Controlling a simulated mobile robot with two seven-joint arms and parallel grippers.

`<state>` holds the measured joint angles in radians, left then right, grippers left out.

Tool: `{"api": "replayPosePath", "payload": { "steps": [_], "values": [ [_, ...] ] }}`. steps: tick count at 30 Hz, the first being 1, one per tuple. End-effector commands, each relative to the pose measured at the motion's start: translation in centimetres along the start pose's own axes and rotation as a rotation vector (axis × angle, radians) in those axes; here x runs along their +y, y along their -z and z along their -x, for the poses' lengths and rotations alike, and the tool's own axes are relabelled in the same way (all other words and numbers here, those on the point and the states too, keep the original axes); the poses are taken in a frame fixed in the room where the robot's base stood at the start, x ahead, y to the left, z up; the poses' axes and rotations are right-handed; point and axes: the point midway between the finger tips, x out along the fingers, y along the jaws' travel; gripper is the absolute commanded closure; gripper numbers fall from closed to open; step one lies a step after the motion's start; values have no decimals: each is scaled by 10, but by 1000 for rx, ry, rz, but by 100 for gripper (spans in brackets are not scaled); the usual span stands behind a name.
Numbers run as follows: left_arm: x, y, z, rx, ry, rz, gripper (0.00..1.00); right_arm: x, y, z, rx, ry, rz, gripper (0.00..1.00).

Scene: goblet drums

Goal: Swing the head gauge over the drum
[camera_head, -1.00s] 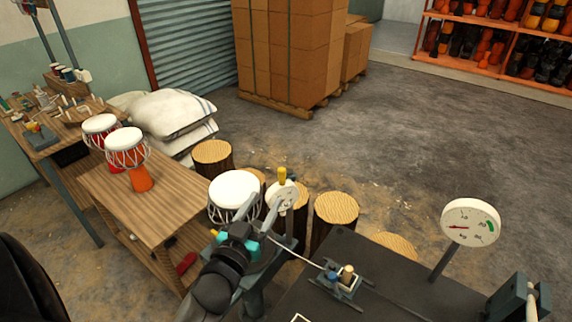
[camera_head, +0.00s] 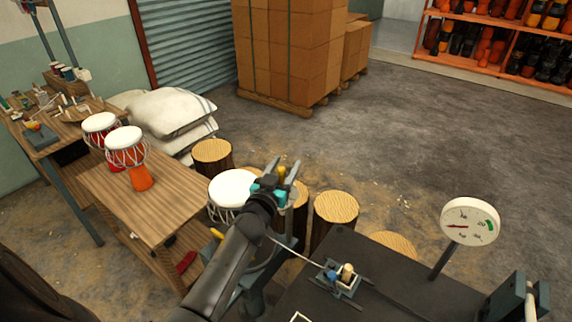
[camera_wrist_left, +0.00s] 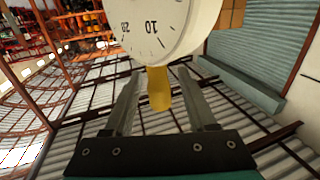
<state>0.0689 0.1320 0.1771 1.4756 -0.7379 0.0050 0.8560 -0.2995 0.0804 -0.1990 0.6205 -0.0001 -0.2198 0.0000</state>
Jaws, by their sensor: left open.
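The head gauge's white round dial (camera_wrist_left: 165,28) hangs at the top of the left wrist view, with a short yellow handle (camera_wrist_left: 158,92) sticking out of it. In the head view the yellow handle (camera_head: 283,173) shows between the fingers, and my gripper mostly hides the dial. My left gripper (camera_head: 281,169) is open, its two fingers (camera_wrist_left: 160,82) on either side of the handle with gaps showing. The drum (camera_head: 232,184) with a white head and laced side stands just left of the gripper, partly covered by my arm. My right gripper is not in view.
A dark table (camera_head: 400,290) at lower right carries a small clamp block (camera_head: 338,279) and a large dial (camera_head: 470,221) on a post. Log stools (camera_head: 335,207) stand behind. A wooden bench (camera_head: 150,195) at left holds two orange-red goblet drums (camera_head: 125,150).

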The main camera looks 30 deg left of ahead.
Motion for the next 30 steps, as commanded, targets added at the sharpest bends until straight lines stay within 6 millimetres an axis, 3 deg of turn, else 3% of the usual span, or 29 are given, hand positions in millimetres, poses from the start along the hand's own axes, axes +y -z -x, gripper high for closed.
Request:
{"api": "replayPosePath", "payload": {
  "steps": [13,28,30],
  "values": [
    [0,1,-9,1,-1,-1,43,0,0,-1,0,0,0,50],
    [0,0,-8,0,0,-1,98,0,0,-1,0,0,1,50],
    [0,0,-8,0,0,-1,100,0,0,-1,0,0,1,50]
  ]
}}
